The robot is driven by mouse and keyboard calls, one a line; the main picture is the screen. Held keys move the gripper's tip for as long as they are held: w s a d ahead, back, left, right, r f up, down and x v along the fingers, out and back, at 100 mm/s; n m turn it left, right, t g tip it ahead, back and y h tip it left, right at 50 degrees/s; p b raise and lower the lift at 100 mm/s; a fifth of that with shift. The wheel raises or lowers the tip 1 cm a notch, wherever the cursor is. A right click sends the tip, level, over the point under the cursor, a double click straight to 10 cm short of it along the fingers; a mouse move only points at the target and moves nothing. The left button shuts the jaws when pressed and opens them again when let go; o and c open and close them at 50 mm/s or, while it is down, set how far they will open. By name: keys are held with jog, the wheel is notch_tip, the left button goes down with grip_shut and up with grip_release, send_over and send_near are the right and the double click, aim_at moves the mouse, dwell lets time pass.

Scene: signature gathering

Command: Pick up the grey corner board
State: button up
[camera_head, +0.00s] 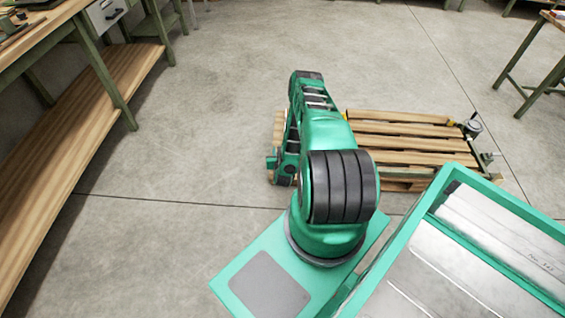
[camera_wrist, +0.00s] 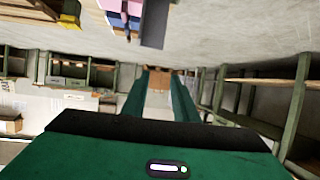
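Long pale-grey boards (camera_head: 505,225) lie in a green-rimmed crate (camera_head: 395,250) at the lower right of the head view. One bears small handwriting. I cannot tell which, if any, is the grey corner board. My gripper (camera_wrist: 168,95) shows in the wrist view as two green fingers standing apart, with nothing seen between them except the distant room. In the head view my green arm hides its fingers, and they are not seen touching any board.
A wooden pallet (camera_head: 405,143) lies on the floor beyond the crate, partly behind my arm. A wooden workbench (camera_head: 45,40) with a low shelf (camera_head: 75,150) runs along the left. Another table (camera_head: 550,70) stands at the right.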

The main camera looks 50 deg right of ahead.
jog(key=s+a+f+m+h, duration=0.1)
jog(key=s+a+f+h, duration=0.1)
jog(key=s+f, duration=0.3)
jog(key=shift+m+g, duration=0.3)
jog(key=shift+g, duration=0.1)
jog(key=shift+s+d+r+x, duration=0.1)
jog(key=shift+s+d+x, duration=0.05)
jog(key=shift+x, duration=1.5)
jog(key=shift+s+d+r+x, duration=0.1)
jog(key=shift+s+d+x, duration=0.05)
jog(key=shift+x, duration=1.5)
jog(key=shift+s+d+r+x, duration=0.1)
jog(key=shift+d+x, duration=0.05)
jog(key=shift+x, duration=1.45)
jog(key=shift+f, duration=0.1)
grip_shut()
